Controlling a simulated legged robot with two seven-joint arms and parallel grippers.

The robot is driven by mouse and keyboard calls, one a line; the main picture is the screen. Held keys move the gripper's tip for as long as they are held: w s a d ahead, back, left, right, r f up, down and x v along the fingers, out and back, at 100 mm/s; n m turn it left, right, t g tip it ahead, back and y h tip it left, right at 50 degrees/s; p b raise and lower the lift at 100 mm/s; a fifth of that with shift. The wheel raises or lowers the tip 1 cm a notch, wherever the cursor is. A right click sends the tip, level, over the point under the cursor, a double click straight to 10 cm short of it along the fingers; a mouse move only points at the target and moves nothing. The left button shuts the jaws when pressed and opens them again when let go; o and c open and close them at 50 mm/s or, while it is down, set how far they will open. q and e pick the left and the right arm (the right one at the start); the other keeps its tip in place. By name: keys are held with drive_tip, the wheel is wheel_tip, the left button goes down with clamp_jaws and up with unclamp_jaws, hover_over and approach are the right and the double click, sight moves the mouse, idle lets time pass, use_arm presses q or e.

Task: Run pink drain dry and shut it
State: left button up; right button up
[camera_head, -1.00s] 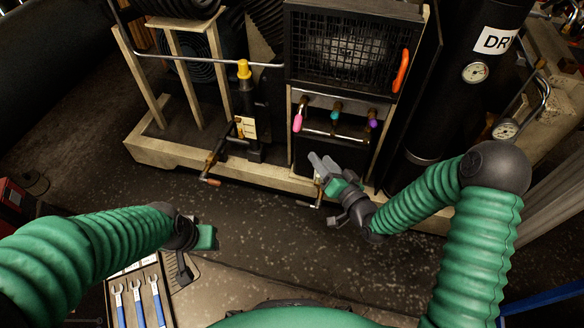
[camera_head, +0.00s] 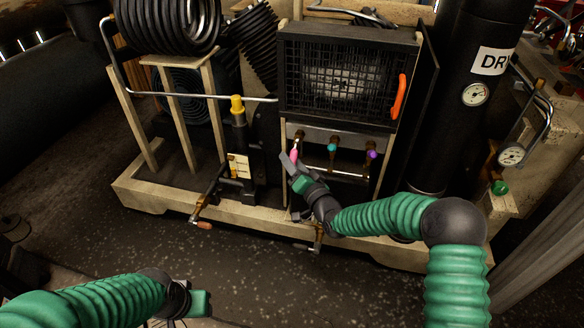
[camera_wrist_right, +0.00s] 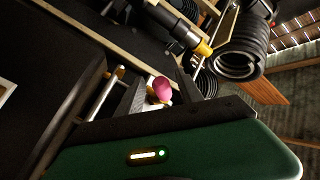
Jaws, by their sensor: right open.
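The pink drain handle (camera_head: 294,155) is the leftmost of three coloured handles below the black grille, and it hangs down from its brass valve. My right gripper (camera_head: 287,164) is open, with its fingertips at the pink handle. In the right wrist view the pink handle (camera_wrist_right: 162,88) shows between the two open fingers (camera_wrist_right: 158,92); I cannot tell whether either finger touches it. My left gripper (camera_head: 196,302) is low at the left, above the floor and far from the valves. Its fingers are not clear enough to tell their state.
A teal handle (camera_head: 332,147) and a purple handle (camera_head: 371,154) are to the right of the pink one. An orange handle (camera_head: 399,96) is on the grille's right side. A yellow-capped part (camera_head: 237,104) stands left. A black dryer cylinder (camera_head: 455,110) stands right. The floor in front is clear.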

drive_tip(key=shift+w+a, duration=0.1)
drive_tip(key=shift+w, duration=0.15)
clamp_jaws()
idle(1.3)
